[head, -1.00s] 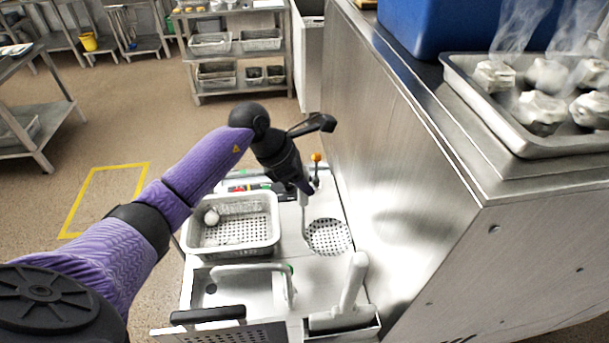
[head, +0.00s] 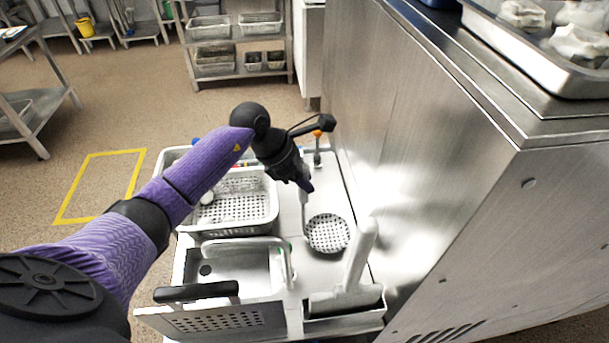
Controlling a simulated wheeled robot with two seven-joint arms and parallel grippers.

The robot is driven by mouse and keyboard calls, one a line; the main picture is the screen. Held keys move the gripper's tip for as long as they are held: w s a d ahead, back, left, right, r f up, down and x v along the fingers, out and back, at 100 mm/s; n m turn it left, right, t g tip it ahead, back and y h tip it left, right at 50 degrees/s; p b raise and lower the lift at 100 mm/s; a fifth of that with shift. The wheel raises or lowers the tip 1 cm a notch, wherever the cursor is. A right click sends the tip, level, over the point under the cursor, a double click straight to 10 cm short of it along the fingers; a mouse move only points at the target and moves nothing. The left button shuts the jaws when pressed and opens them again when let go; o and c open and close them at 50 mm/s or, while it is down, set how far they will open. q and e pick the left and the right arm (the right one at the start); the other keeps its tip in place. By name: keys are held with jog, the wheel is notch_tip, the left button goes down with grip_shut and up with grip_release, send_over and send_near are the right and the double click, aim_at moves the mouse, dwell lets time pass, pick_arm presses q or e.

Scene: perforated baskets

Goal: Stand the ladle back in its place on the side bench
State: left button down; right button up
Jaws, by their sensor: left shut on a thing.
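The ladle has a round perforated bowl (head: 328,234) and a thin metal handle (head: 304,212). My left gripper (head: 304,186) is shut on the upper part of the handle, with the bowl hanging below. The ladle is over the right part of the side bench (head: 325,278), a pale top beside a tall steel cabinet. I cannot tell whether the bowl touches the bench. At the bench's front right, a steel holder (head: 345,305) has a pale-handled tool (head: 361,255) standing in it. My right gripper is not in view.
A perforated basket (head: 240,228) with a pale round item sits left of the ladle. In front of it are a basin (head: 228,265) and a pale tap (head: 286,262). The steel cabinet (head: 430,150) closes off the right side. An orange-topped lever (head: 317,134) stands behind.

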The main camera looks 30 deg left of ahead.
pick_arm(q)
jog(key=shift+f+b, duration=0.35)
jog(key=shift+f, duration=0.05)
dwell(0.4)
jog(key=shift+c, duration=1.8)
grip_release()
jog(key=v, duration=1)
jog(key=shift+p, duration=0.35)
